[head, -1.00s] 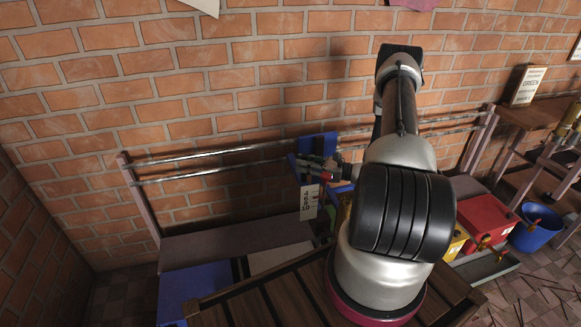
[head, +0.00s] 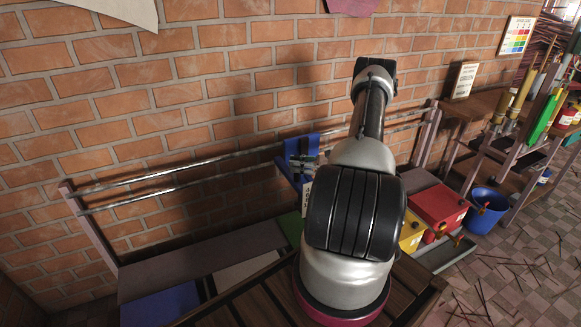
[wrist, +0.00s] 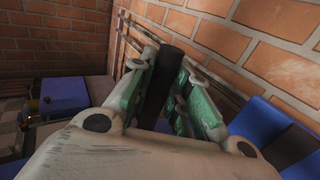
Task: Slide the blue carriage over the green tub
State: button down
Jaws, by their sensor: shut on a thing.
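The blue carriage (head: 299,152) hangs on two metal rails against the brick wall, right of their middle. In the wrist view, my gripper (wrist: 172,75) is shut on a black upright bar (wrist: 160,82), which looks like the carriage's handle, between its green-padded fingers. Blue parts (wrist: 275,130), apparently the carriage, show at the right there. The green tub (head: 291,228) is partly hidden by my arm. It shows below the carriage in the head view; exact alignment between them is unclear.
The rails (head: 185,170) run between two posts. Below them are a blue tub (head: 160,306), a pale tub (head: 243,270), a yellow tub (head: 412,236) and a red tub (head: 438,206). A blue bucket (head: 485,208) and a workbench stand at right. Sticks litter the floor.

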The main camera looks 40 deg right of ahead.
jog(key=shift+d, duration=0.2)
dwell(0.3)
jog(key=c, duration=1.3)
grip_release()
jog(key=v, duration=1.2)
jog(key=shift+r, duration=0.1)
